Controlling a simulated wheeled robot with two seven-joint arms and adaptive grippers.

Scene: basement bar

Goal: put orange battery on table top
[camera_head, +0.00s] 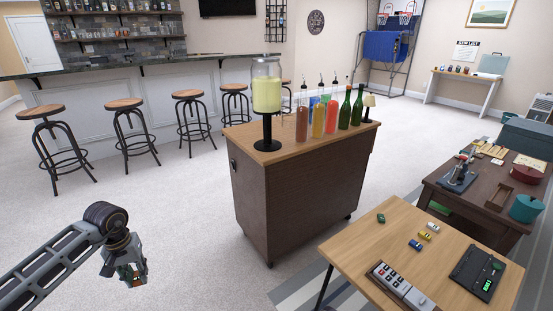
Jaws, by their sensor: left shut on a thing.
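My left gripper (131,274) hangs over the carpet at the lower left, pointing down. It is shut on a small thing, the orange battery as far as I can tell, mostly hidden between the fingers. The light wooden table top (355,243) is at the lower right, well apart from the gripper. On it lie a green battery (380,218), a blue battery (416,245) and yellowish batteries (433,227). My right gripper is out of view.
A grey button device (403,288) and a black charger-like device (475,272) occupy the table's front and right. The table's left part is bare.

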